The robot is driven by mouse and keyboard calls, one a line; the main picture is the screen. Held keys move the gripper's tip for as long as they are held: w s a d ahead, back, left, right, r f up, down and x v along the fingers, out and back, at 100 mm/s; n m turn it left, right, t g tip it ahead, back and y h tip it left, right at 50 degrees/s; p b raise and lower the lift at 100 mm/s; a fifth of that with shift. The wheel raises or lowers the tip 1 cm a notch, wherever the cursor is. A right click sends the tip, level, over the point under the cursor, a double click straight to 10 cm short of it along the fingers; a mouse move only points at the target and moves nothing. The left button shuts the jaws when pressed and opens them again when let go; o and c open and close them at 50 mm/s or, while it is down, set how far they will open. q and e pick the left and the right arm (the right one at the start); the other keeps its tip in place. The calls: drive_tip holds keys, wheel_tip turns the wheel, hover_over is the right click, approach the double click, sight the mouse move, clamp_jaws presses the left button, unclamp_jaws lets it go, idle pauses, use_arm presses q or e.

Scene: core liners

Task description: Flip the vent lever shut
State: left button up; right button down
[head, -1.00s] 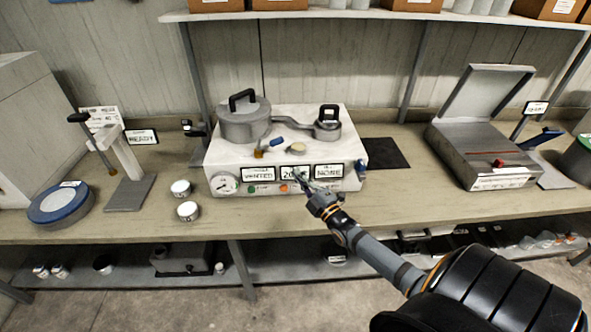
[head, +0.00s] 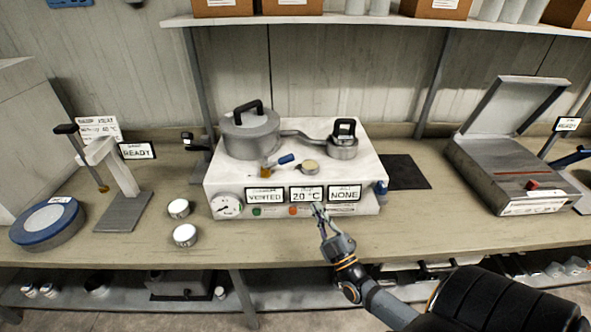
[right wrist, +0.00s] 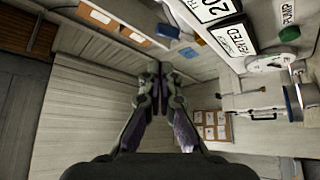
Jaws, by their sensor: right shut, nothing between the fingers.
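The vent lever (head: 285,160) has a blue handle on a brass fitting and sits on top of the white machine (head: 370,172), in front of the lidded grey vessel (head: 252,136). The handle points right and slightly back. A display on the machine's front (head: 265,196) reads VENTED; it also shows in the right wrist view (right wrist: 236,41). My right gripper (head: 318,208) is shut and empty, its tips in front of the machine just below the 20 °C display. It is apart from the lever, lower and to its right. My left gripper is out of view.
A smaller pot (head: 343,143) stands on the machine at right, with a small round piece (head: 308,167) beside the lever. A gauge (head: 227,205) is at the front left. Two small tins (head: 185,235) stand left. A black mat (head: 405,171) and an open metal box (head: 510,170) are right.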

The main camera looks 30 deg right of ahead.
drive_tip(key=w, duration=0.1)
drive_tip(key=p, duration=0.2)
approach(291, 161)
drive_tip(key=w, duration=0.1)
drive_tip(key=x, duration=0.4)
drive_tip(key=shift+w+d+r, duration=0.15)
drive_tip(key=shift+w+r, duration=0.1)
drive_tip(key=shift+w+d+r, duration=0.1)
drive_tip(key=shift+w+r, duration=0.1)
drive_tip(key=shift+w, duration=0.3)
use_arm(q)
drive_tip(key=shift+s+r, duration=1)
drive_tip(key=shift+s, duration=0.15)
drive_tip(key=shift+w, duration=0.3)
use_arm(e)
drive_tip(key=shift+w, duration=0.2)
